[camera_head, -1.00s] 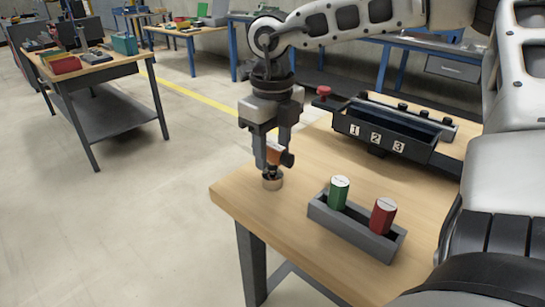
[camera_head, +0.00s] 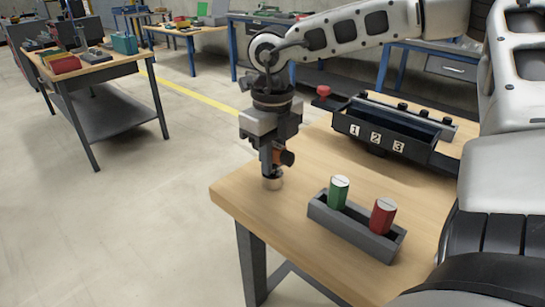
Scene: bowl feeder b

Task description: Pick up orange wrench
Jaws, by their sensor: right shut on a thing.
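The orange wrench (camera_head: 278,157) shows only as a small orange patch with a dark round end between the fingers of my right gripper (camera_head: 268,160). Most of it is hidden by the fingers, so its full shape cannot be seen. My right gripper points down and is shut on it, at the near left corner of the wooden workbench (camera_head: 305,175). A short, round, wood-coloured piece (camera_head: 272,183) is right below the fingertips, at the bench top. I cannot tell whether the wrench touches it. My left gripper is not in view.
A grey tray (camera_head: 352,236) holds a green cylinder (camera_head: 338,192) and a red cylinder (camera_head: 383,216) to the right. Behind it is a black bin (camera_head: 385,135) labelled 1, 2, 3, with a red knob (camera_head: 323,91) by its left end. The bench's left edge is close to the gripper.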

